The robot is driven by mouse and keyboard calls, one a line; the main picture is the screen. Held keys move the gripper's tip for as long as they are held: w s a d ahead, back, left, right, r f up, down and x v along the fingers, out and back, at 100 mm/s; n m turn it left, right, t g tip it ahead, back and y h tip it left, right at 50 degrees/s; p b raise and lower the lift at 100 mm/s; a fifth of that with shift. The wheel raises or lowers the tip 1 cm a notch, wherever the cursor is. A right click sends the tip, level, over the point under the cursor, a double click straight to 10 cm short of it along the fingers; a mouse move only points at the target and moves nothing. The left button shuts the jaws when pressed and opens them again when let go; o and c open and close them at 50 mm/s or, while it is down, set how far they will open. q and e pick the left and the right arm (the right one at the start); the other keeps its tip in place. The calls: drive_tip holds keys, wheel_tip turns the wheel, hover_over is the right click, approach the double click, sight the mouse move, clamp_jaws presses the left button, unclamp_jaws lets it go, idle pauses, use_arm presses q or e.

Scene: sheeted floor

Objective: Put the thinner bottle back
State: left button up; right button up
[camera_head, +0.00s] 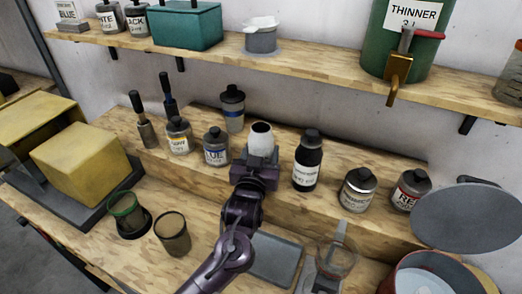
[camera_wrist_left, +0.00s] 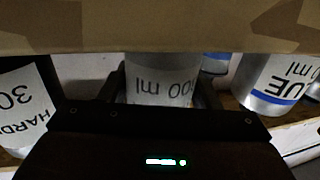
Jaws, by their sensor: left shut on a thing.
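A white bottle with a dark round top (camera_head: 261,137) stands upright in my left gripper (camera_head: 258,164), which is shut on it. In the left wrist view the bottle (camera_wrist_left: 160,80) shows between the two fingers, with a label reading part of "00 ml" upside down. I cannot read the word thinner on it. It is at the raised wooden step (camera_head: 330,205), between a blue-labelled bottle (camera_head: 215,150) and a black bottle with a white label (camera_head: 307,165). Whether its base touches the wood is hidden by the gripper. My right gripper is not in view.
Two more bottles, one red-labelled (camera_head: 408,192), stand right. A green can marked THINNER (camera_head: 402,45) is on the shelf above. Two mesh cups (camera_head: 173,236) stand in front.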

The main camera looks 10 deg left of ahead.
use_arm(q)
drive_tip(key=shift+r, duration=0.15)
drive_tip(key=o, duration=0.9)
drive_tip(key=shift+f, duration=0.25)
drive_tip(key=o, duration=0.4)
drive_tip(key=shift+r, duration=0.15)
drive_tip(key=s+b, duration=0.3)
drive_tip(key=s, duration=0.9)
drive_tip(key=shift+d, duration=0.25)
